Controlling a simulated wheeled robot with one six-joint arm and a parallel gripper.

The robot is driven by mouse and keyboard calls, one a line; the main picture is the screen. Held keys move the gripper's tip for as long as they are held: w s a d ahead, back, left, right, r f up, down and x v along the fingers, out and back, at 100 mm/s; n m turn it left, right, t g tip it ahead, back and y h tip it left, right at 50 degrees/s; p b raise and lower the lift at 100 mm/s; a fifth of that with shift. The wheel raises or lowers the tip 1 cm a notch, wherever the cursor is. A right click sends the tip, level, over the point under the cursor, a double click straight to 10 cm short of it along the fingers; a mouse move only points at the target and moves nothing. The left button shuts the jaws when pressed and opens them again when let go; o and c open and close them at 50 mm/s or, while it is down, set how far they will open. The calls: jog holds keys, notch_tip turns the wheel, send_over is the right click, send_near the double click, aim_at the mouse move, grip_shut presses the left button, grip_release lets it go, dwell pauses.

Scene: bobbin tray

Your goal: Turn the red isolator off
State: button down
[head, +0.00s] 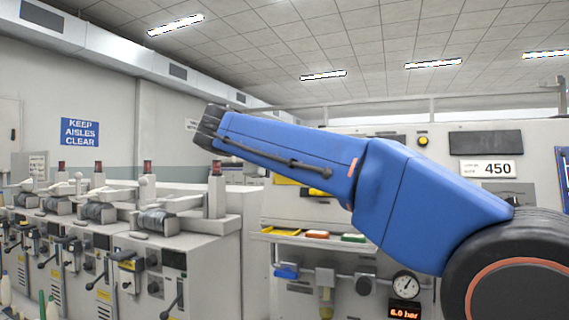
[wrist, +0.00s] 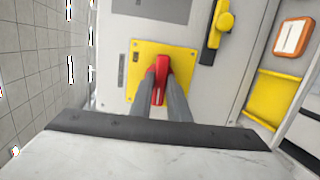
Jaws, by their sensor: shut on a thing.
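The red isolator handle (wrist: 159,94) sits on a yellow square plate (wrist: 178,56) on a pale panel in the wrist view. It runs roughly up and down in that picture, with its lower part between my fingers. My gripper (wrist: 160,83) has its two grey fingers closed on either side of the handle. In the head view my blue arm crosses the middle of the picture, and the red handle and my fingertips are hidden there.
A yellow lever (wrist: 221,25) on a black base is to the right of the plate. An orange-framed box (wrist: 293,37) and a yellow tray (wrist: 273,97) lie farther right. In the head view, a pressure gauge (head: 405,285) sits below my arm and winding machines (head: 180,250) stand left.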

jog(key=c, duration=1.7)
grip_release()
jog(key=v, duration=1.7)
jog(key=shift+s, duration=0.2)
jog(key=shift+f, duration=0.1)
